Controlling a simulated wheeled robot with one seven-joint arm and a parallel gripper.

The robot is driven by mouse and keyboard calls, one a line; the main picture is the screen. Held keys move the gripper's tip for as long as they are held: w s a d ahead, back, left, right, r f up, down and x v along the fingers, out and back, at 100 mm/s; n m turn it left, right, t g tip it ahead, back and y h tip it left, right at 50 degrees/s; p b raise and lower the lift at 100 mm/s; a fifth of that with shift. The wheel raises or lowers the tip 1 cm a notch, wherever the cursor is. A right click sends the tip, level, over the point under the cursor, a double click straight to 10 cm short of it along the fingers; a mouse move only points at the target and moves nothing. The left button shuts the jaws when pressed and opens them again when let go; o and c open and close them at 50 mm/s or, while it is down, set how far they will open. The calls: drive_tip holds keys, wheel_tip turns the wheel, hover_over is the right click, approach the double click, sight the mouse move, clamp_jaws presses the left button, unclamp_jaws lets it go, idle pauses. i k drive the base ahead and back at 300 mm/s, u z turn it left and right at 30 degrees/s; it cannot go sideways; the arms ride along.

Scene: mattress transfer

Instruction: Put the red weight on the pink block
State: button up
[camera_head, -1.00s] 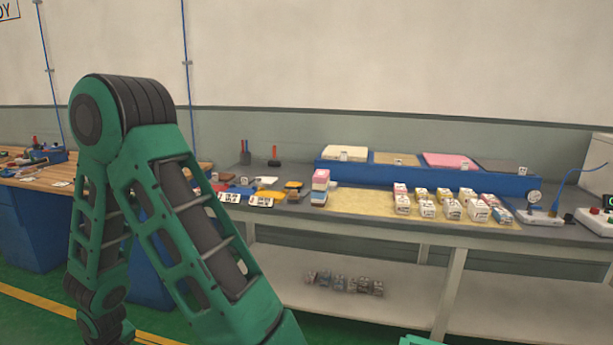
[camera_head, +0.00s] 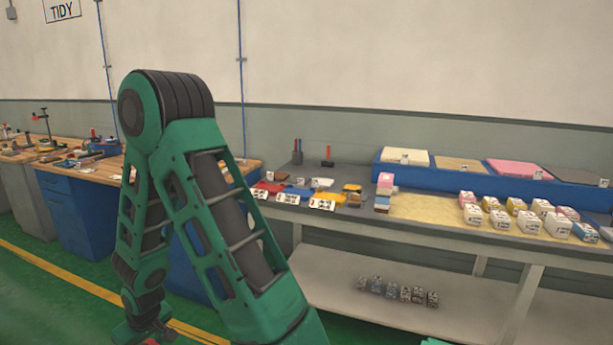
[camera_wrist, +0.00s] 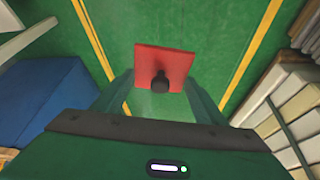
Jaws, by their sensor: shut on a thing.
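The red weight (camera_wrist: 176,64) is a flat red square plate with a dark knob, seen in the wrist view between my fingers. My gripper (camera_wrist: 160,92) is shut on it and holds it above the green floor. In the head view my gripper (camera_head: 146,335) is low at the bottom edge, and only a sliver of red shows there. A larger pink slab (camera_head: 512,169) lies on the blue riser. I cannot tell which pink piece the task means.
The grey bench (camera_head: 345,219) carries coloured swatches with label cards, a yellowish mat (camera_head: 430,205) and several white-sided blocks. Small blocks sit on its lower shelf (camera_head: 340,300). A wooden bench with blue cabinets (camera_head: 75,215) stands at left. Green floor lies between.

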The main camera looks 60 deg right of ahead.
sight(386, 178)
drive_tip(key=i, duration=1.4)
drive_tip(key=z, duration=2.1)
drive_tip(key=k, duration=0.5)
drive_tip(key=z, duration=0.25)
drive_tip(key=i, duration=0.5)
drive_tip(key=u, duration=0.05)
